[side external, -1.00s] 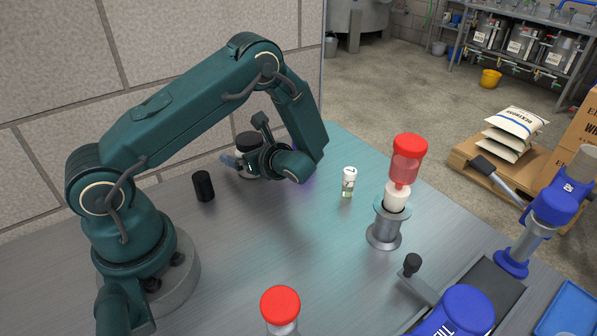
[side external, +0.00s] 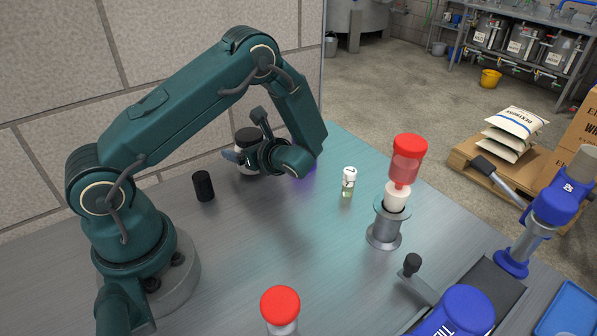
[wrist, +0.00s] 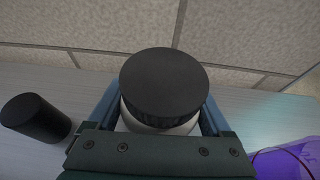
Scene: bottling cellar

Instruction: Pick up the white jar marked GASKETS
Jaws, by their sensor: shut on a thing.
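The white jar with a black ribbed lid (side external: 247,137) is near the wall, partly hidden behind my gripper (side external: 238,157) in the side view. In the wrist view its black lid (wrist: 164,82) fills the middle, with a strip of white body below it. My gripper (wrist: 163,112) has a blue finger on each side of the jar and is shut on it. The jar looks upright. Its marking is not readable in either view. Whether its base touches the bench cannot be told.
A black cylinder (side external: 203,186) stands left of the jar. A small white-capped vial (side external: 348,182) and a red-topped piece on a metal stand (side external: 385,233) are to the right. A purple object (wrist: 285,163) lies close on the right. The wall is just behind.

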